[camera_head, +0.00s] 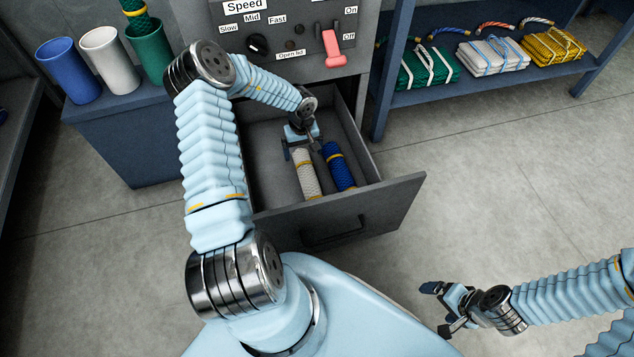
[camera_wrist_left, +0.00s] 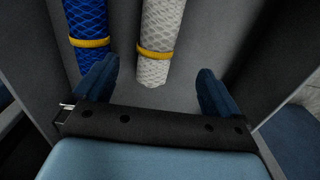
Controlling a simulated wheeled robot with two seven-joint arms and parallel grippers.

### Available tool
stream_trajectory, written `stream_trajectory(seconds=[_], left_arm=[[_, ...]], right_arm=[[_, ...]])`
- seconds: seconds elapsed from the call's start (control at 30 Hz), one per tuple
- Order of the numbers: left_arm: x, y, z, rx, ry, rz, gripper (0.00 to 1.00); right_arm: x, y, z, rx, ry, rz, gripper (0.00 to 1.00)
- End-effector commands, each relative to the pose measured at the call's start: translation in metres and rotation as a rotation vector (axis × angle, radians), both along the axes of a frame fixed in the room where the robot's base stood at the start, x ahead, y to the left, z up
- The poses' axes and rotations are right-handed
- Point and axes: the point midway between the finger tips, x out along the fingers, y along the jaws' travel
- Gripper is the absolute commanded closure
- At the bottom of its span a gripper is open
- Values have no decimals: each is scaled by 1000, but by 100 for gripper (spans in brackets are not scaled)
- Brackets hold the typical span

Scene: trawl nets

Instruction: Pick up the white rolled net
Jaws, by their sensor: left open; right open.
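The white rolled net (camera_head: 307,179) lies in the open drawer with a yellow band around it. It also shows in the left wrist view (camera_wrist_left: 160,35), its near end between the lines of my two open fingers. My left gripper (camera_head: 301,146) is open inside the drawer, over the far end of the white net; in the left wrist view the fingers (camera_wrist_left: 157,92) hold nothing. Whether a finger touches the net I cannot tell. My right gripper (camera_head: 441,308) is open and empty, low over the floor at the right, away from the drawer.
A blue rolled net (camera_head: 338,167) lies close beside the white one. The drawer's front panel (camera_head: 350,215) and side walls surround both. Blue, white and green cups stand on a cabinet (camera_head: 128,108) at left. A shelf (camera_head: 480,90) with folded nets stands at right.

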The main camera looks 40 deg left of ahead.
Motion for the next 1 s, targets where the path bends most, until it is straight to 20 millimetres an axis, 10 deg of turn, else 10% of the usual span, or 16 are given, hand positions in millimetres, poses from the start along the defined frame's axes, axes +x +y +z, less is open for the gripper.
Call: stream_trajectory(seconds=[0.7, 1.0], left_arm=[[7, -4, -102, -2, 1, 0, 2], [7, -3, -109, -1, -1, 1, 5]], right_arm=[[-1, 3, -28, 7, 5, 4, 3], [-1, 3, -28, 8, 5, 5, 3]])
